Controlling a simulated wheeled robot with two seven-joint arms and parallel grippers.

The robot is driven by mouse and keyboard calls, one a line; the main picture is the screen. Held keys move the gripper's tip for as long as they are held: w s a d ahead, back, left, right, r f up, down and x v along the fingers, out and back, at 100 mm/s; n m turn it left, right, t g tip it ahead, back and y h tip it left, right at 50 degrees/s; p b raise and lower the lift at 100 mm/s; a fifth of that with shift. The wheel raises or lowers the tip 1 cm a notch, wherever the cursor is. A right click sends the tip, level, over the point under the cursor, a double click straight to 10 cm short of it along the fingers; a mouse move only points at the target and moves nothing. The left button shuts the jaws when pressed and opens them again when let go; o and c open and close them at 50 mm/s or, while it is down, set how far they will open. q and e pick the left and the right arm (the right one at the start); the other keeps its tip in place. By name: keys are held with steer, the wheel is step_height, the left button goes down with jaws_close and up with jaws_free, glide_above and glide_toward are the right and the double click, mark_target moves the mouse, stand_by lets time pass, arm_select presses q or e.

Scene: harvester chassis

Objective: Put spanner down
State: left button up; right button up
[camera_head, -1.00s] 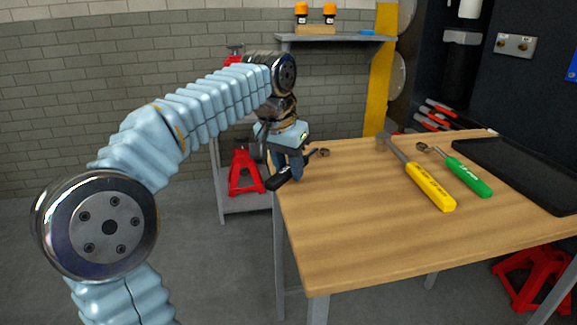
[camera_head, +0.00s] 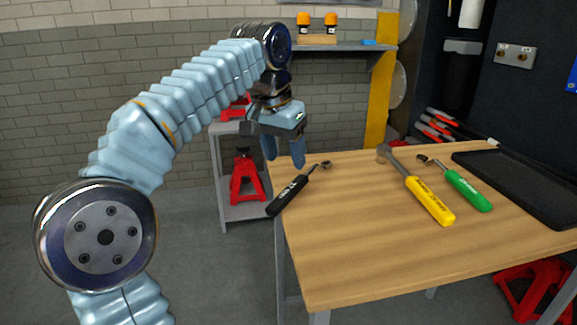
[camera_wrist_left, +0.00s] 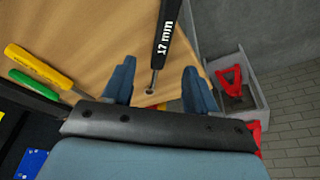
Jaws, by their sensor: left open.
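The spanner (camera_head: 289,194) has a black handle and a small metal ring end. It lies on the left edge of the wooden table (camera_head: 360,265), its handle end reaching to or over the edge. My left gripper (camera_head: 285,162) is open and empty above the table's back left corner, just behind the spanner. In the left wrist view the spanner (camera_wrist_left: 162,45), marked "17 mm", lies beyond the open fingers (camera_wrist_left: 158,85), with its ring end between them in the picture. My right gripper is not in view.
A grey shelf with red jack stands (camera_head: 246,180) stands behind the left edge. The table's front middle is clear.

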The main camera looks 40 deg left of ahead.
arm_select(q)
steer(key=p+v, duration=0.1)
steer(key=v, duration=0.3)
steer(key=shift+r, duration=0.2)
stand_by(0.3)
